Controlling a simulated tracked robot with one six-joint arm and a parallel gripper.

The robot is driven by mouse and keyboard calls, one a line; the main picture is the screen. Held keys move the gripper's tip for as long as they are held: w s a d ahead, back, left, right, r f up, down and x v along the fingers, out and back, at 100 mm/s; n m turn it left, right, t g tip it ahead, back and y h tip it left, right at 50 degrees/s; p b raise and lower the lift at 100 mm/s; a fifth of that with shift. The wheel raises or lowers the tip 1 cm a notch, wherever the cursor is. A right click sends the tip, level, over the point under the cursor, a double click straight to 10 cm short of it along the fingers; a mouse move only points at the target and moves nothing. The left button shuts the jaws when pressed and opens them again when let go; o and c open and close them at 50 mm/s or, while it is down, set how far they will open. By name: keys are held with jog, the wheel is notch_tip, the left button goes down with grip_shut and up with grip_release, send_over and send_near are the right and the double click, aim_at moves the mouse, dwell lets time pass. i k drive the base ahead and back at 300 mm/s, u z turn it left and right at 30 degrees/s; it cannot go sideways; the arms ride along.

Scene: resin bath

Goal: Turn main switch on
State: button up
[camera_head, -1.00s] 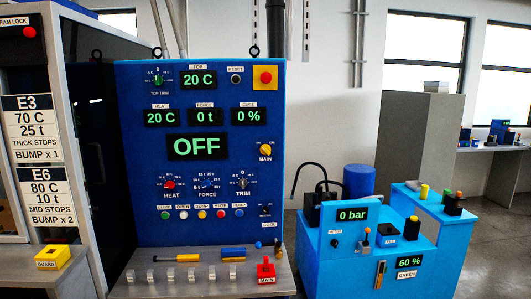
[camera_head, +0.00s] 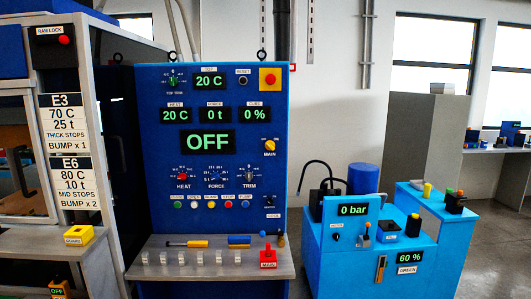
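The blue control panel (camera_head: 150,120) stands in the middle of the head view, and its large display (camera_head: 208,142) reads OFF. A yellow rotary knob (camera_head: 269,145) labelled MAIN sits at the panel's right side. A red piece (camera_head: 268,259) also labelled MAIN stands at the right end of the grey shelf (camera_head: 215,271) below the panel. I cannot tell which of the two is the main switch. My gripper is not in view.
A yellow GUARD box (camera_head: 78,236) sits on a ledge at left, beside the E3 sign (camera_head: 63,118). A blue cart (camera_head: 335,255) with a 0 bar display (camera_head: 352,209) stands right of the panel. Open floor (camera_head: 488,255) shows at far right.

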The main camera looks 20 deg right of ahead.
aim_at(270, 145)
jog(key=u, duration=0.5)
jog(key=k, duration=1.05)
jog(key=u, duration=0.1)
jog(key=i, duration=0.45)
jog(key=z, duration=0.7)
jog(key=i, duration=1.8)
jog(key=u, duration=0.7)
